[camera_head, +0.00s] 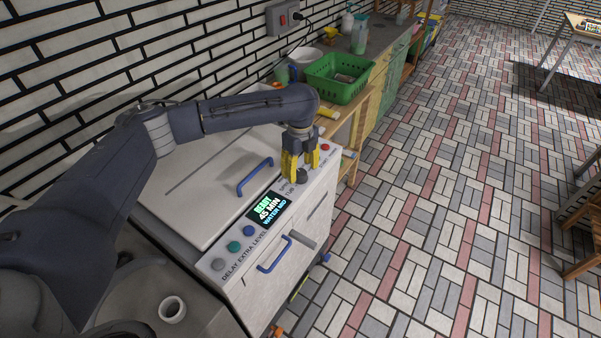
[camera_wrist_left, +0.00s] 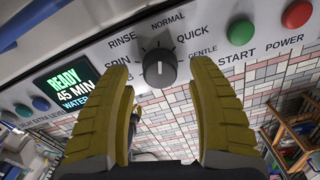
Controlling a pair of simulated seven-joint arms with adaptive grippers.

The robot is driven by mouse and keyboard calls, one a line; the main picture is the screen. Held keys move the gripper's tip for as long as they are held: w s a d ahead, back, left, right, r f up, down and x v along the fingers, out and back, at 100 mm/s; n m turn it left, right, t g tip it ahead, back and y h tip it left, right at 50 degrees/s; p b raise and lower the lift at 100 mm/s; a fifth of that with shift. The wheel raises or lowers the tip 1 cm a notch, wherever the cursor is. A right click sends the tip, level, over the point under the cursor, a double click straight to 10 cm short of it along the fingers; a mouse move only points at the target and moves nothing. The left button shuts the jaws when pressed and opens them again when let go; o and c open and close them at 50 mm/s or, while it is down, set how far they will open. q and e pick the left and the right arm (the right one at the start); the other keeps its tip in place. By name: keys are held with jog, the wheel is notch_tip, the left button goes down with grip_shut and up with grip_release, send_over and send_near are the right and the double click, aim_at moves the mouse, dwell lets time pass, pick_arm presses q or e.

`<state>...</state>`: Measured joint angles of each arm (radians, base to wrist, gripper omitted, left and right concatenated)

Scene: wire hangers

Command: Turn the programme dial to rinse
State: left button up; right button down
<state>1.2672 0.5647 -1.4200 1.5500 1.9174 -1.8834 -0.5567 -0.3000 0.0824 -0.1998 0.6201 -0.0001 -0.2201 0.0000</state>
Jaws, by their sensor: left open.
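The programme dial (camera_wrist_left: 159,68) is a dark round knob on the machine's white front panel. In the left wrist view the words SPIN, RINSE, NORMAL, QUICK and GENTLE stand around it. A small pale mark shows on the knob, but I cannot tell surely which word it points at. My left gripper (camera_head: 300,168) is open, with its yellow fingers pointing down at the dial in the head view. In the left wrist view the dial lies between and just beyond the two fingertips, with gaps on both sides. My right gripper is not in view.
The display (camera_wrist_left: 63,85) reads READY, 45 MIN. Green start (camera_wrist_left: 241,32) and red power (camera_wrist_left: 297,14) buttons sit right of the dial. A blue lid handle (camera_head: 255,177) and a blue front handle (camera_head: 274,255) stick out. A green basket (camera_head: 338,78) stands on the bench behind.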

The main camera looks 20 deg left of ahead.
pick_arm(q)
jog(key=shift+f, duration=0.9)
jog(key=shift+c, duration=0.5)
grip_shut()
jog(key=n, duration=0.3)
jog(key=shift+n, duration=2.3)
